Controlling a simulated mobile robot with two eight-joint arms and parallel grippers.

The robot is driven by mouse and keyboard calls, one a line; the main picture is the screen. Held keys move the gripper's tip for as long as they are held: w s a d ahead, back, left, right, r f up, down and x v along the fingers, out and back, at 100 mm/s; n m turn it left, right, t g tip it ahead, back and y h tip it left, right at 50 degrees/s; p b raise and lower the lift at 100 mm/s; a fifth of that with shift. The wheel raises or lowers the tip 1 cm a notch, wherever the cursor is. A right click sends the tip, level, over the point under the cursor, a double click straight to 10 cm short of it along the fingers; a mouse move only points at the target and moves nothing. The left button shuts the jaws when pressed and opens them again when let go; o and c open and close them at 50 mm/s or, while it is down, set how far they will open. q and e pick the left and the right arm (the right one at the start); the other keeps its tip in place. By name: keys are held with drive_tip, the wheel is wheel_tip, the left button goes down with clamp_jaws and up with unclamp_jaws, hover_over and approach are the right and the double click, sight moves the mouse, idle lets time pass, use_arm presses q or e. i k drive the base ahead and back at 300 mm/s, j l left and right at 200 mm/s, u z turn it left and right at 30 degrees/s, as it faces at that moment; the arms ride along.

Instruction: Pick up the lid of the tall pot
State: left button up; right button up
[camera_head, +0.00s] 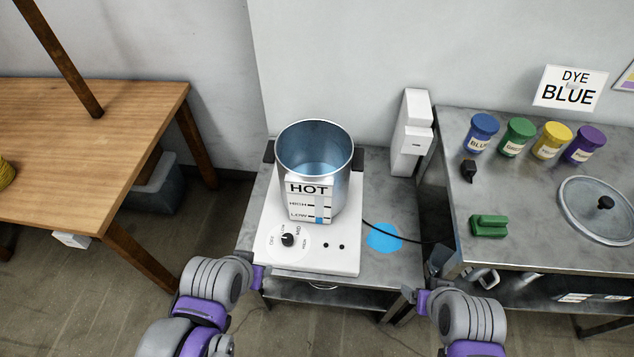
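The tall metal pot (341,160) stands uncovered on the white hot plate (335,258), with bluish liquid low inside. A round grey lid (585,222) with a black knob (606,202) lies flat on the metal table at the right. My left gripper (258,277) is by the front left corner of the hot plate, away from the lid. My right gripper (424,280) is in front of the gap between the stand and the right table, left of the lid. Both appear empty; their finger gaps are unclear.
Blue, green, yellow and purple dye jars (517,137) stand behind the lid, near a DYE BLUE sign (570,88). A green block (489,226) lies left of the lid. A black cable (405,239) and blue patch (384,237) are beside the hot plate. A wooden table (90,130) stands left.

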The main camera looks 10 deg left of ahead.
sight(597, 208)
drive_tip(key=z, duration=1.75)
drive_tip(key=i+l+u, duration=0.1)
drive_tip(key=u, duration=0.3)
drive_tip(key=i+l+u, duration=0.1)
drive_tip(key=u, duration=0.3)
drive_tip(key=i+l+u, duration=0.1)
drive_tip(key=u, duration=0.3)
drive_tip(key=i+l+u, duration=0.25)
drive_tip(key=l, duration=0.3)
drive_tip(key=l+u, duration=0.2)
drive_tip(key=l, duration=1)
drive_tip(key=i+l+u, duration=0.1)
drive_tip(key=l, duration=0.55)
